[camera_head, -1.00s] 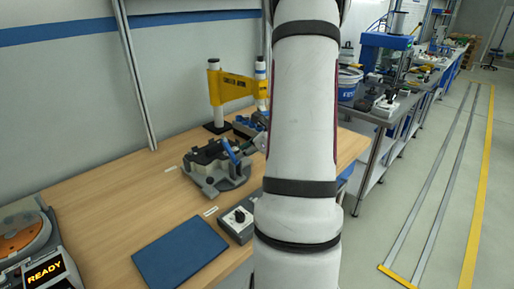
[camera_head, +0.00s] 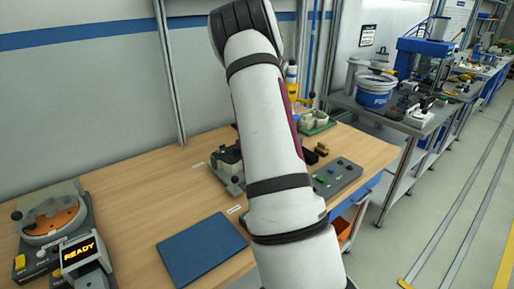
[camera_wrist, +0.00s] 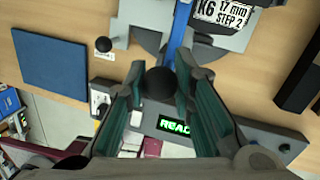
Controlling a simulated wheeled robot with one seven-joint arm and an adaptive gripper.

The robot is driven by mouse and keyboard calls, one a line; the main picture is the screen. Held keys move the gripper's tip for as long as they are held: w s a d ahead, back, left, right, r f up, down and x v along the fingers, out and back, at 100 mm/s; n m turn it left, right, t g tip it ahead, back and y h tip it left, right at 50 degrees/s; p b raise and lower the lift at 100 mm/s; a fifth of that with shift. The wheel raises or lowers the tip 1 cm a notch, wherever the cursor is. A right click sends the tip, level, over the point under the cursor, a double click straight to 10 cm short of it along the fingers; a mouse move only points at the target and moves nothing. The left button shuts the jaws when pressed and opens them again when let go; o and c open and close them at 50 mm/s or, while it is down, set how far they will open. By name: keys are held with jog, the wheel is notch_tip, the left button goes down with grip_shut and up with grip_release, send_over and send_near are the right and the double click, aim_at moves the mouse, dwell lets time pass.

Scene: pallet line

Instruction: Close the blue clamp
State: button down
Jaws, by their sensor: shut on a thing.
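The blue clamp lever (camera_wrist: 178,35) runs down from the top in the wrist view and has a black ball knob (camera_wrist: 162,82) at its end. My gripper (camera_wrist: 160,85) has its two teal-padded fingers on either side of the knob and is shut on the lever's knob end. The grey clamp fixture (camera_head: 226,168) stands on the table in the head view, mostly hidden behind my arm. The clamp's blue lever and my gripper are hidden there. The wrist view does not show the clamp's far end clearly.
A dark blue mat (camera_head: 201,249) lies at the table's front. A device with an orange disc (camera_head: 52,222) and a READY display (camera_head: 79,250) stands at the left. A grey button box (camera_head: 338,178) is right of my arm. Bare wood (camera_head: 140,190) lies between.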

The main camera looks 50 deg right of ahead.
jog(key=shift+w+d+f+g+b, duration=0.1)
jog(key=shift+w+f+g+b, duration=0.05)
jog(key=shift+w+g+b, duration=0.35)
jog(key=c, duration=1.3)
grip_release()
jog(key=shift+c, duration=0.2)
jog(key=shift+s, duration=0.1)
notch_tip(320, 180, up, 12)
jog(key=d, duration=0.2)
jog(key=shift+d, duration=0.2)
jog(key=shift+s+f, duration=0.1)
